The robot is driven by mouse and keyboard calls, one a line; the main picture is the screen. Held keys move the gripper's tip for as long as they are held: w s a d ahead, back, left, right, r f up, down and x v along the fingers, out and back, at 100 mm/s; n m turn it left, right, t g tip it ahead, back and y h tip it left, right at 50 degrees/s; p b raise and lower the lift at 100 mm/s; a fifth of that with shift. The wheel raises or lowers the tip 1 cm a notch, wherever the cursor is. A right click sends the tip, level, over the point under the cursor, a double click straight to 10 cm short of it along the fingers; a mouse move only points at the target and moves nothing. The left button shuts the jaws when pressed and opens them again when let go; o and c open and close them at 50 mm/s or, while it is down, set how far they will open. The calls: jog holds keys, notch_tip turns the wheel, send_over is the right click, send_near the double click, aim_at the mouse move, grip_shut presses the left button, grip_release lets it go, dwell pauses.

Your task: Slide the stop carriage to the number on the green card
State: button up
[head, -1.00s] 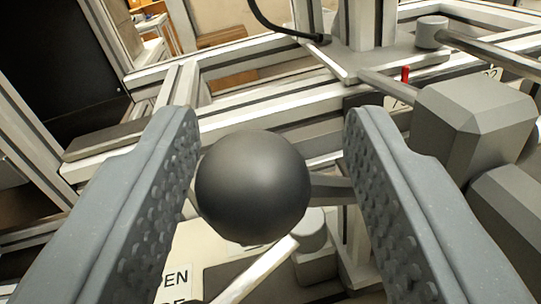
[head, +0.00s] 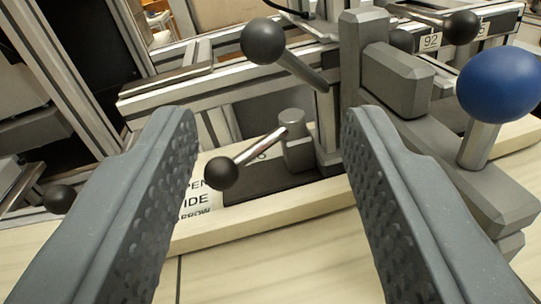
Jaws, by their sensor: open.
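My gripper (head: 270,118) is open and empty. Its two grey dimpled fingers reach in from the lower left and lower right. A black ball (head: 264,41) on a metal lever is ahead of and above the fingertips, apart from them. The lever leads to a grey upright block assembly (head: 395,80), which may be the stop carriage; I cannot tell for sure. A number label (head: 430,41) reading 92 is at the upper right, beside a partly hidden one. No green card is visible.
A blue ball knob (head: 500,85) stands on a post at right. A lower lever with a black ball (head: 221,172) lies between the fingers' line, above a partly hidden lettered label (head: 195,205). Another black ball (head: 461,27) is at upper right. Pale surface below is clear.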

jog(key=shift+v, duration=1.1)
jog(key=shift+c, duration=0.3)
